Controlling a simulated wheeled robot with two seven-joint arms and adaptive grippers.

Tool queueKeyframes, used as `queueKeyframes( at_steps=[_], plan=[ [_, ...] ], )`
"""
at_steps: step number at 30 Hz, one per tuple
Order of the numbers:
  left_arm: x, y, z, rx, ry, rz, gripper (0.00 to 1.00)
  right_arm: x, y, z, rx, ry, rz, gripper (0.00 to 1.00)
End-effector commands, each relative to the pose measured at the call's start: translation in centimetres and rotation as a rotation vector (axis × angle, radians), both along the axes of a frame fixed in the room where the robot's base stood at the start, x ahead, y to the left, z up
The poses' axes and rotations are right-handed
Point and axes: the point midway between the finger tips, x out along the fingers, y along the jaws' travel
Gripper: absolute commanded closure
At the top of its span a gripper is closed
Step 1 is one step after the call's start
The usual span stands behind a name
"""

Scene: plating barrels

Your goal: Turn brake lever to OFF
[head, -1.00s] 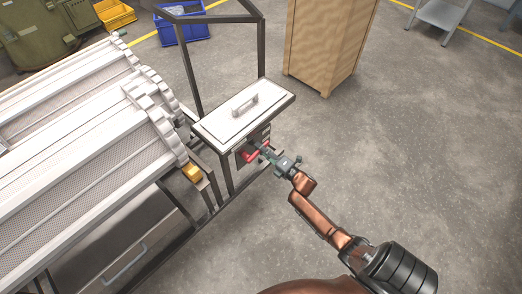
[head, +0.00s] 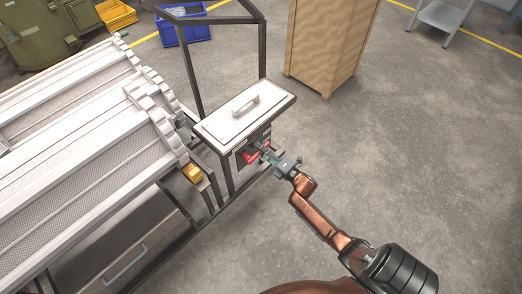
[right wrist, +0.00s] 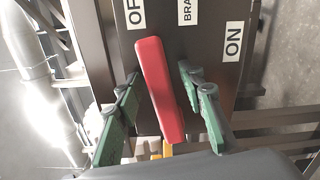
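The brake lever (right wrist: 162,90) has a red handle on a dark panel (right wrist: 208,75). In the right wrist view it lies between the two green fingers of my right gripper (right wrist: 160,112), slightly tilted. Gaps show on both sides of the handle, so the fingers are open around it. The OFF label (right wrist: 137,14), partly cut off, is at the upper left of the panel and the ON label (right wrist: 233,40) at the right. In the head view my right gripper (head: 268,156) is at the front of the control box, by the red lever (head: 251,156). My left gripper is out of view.
The control box has a white lid with a handle (head: 245,107). White ribbed barrels (head: 85,175) fill the left side, with a yellow block (head: 192,173) near the frame. A wooden cabinet (head: 322,45) stands behind.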

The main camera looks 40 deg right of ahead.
Motion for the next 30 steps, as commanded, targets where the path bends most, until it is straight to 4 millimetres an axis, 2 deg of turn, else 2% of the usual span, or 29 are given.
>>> queueKeyframes(
  at_steps=[8, 11, 21, 27, 30],
  plan=[
    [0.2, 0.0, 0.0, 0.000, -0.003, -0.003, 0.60, -0.7, -0.1, 0.0, 0.001, 0.001, -0.001, 0.64],
    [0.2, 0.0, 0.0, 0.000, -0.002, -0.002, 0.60, -2.1, -0.3, -0.1, 0.002, 0.002, -0.002, 0.64],
    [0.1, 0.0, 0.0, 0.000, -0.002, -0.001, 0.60, -9.0, -0.7, -0.1, 0.001, 0.002, -0.001, 0.64],
    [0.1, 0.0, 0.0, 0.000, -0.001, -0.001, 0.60, -11.4, -0.9, 0.0, 0.000, 0.001, -0.001, 0.64],
    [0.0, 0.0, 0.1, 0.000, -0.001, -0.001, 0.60, -11.8, -0.9, 0.0, 0.000, -0.001, 0.000, 0.64]
  ],
)
